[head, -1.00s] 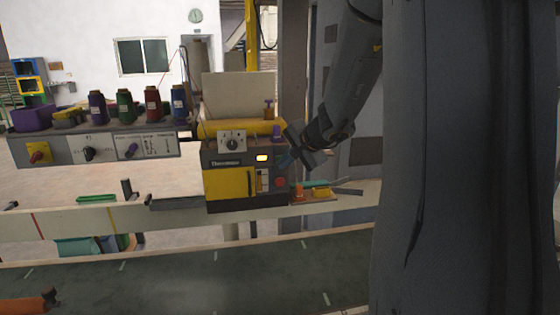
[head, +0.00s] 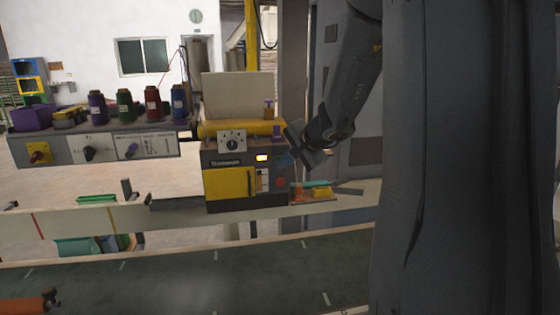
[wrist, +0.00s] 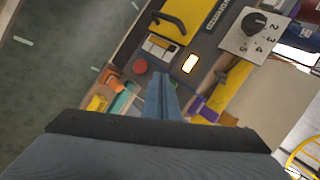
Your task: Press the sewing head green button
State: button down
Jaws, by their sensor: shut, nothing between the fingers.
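The sewing head (head: 225,183) is a dark and yellow box with a dial, a lit yellow display (head: 262,158) and a red button (head: 281,182) on its front. My gripper (head: 286,160) is at the right part of that front, just above the red button, with its blue fingers closed and empty. In the wrist view the fingers (wrist: 160,84) point at the panel between the red button (wrist: 140,66) and the lit display (wrist: 190,63). No green button shows; the fingers cover part of the panel there. I cannot tell whether they touch it.
A shelf with several thread spools (head: 124,105) and a control panel (head: 100,150) stands to the left. A small tray with orange and yellow items (head: 320,193) sits right of the sewing head, below my gripper. A dark conveyor belt (head: 180,280) runs in front.

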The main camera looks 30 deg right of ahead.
jog(key=shift+w+d, duration=0.1)
jog(key=shift+w, duration=0.25)
